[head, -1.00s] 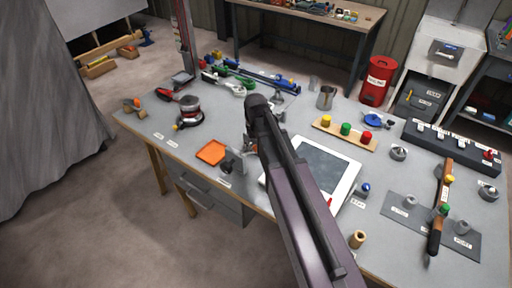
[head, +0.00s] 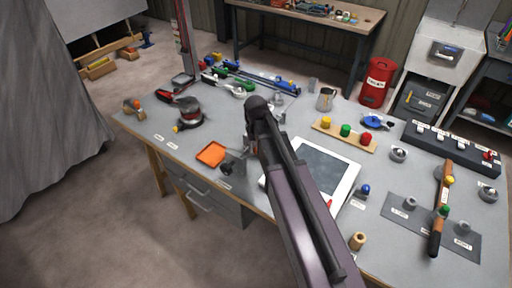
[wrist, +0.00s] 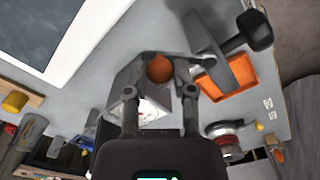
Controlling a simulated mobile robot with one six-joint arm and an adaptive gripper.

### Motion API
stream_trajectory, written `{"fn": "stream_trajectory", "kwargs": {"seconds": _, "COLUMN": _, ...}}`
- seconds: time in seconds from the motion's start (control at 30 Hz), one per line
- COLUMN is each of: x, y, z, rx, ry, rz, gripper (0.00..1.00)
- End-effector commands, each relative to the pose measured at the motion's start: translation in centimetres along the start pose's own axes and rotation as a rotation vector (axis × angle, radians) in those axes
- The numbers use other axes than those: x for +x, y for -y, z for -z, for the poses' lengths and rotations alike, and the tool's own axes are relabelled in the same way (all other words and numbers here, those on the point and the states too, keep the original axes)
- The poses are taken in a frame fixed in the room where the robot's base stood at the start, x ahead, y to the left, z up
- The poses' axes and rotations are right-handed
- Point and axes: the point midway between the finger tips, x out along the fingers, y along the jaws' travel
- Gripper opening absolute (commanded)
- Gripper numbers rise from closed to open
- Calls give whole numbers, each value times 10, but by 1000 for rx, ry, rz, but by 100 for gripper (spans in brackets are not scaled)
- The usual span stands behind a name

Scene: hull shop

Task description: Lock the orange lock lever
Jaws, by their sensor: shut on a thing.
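The orange ball knob of the lock lever (wrist: 159,68) shows between my fingers in the wrist view. My gripper (wrist: 158,82) is shut on it, with one finger on either side. The lever's shaft and pivot are hidden behind the fingers and the knob. A grey metal fixture with a dark handle (wrist: 260,30) stands close by. In the head view my arm covers most of the gripper and lever; part of the fixture (head: 236,165) shows just left of my arm.
An orange tray (head: 211,153) lies left of the fixture. A white-framed tablet (head: 322,168) lies close on the right. A round grey and red device (head: 190,112) stands further left. A board with coloured knobs (head: 345,132) and a metal jug (head: 325,98) stand behind.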

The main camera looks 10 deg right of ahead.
Motion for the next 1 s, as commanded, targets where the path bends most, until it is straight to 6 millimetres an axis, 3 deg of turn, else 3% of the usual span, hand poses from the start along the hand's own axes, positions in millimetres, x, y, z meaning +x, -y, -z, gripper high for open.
{"fn": "stream_trajectory", "kwargs": {"seconds": 1.0, "x": 0, "y": 21, "z": -35, "rx": 795, "ry": 0, "rz": -1, "gripper": 0}}
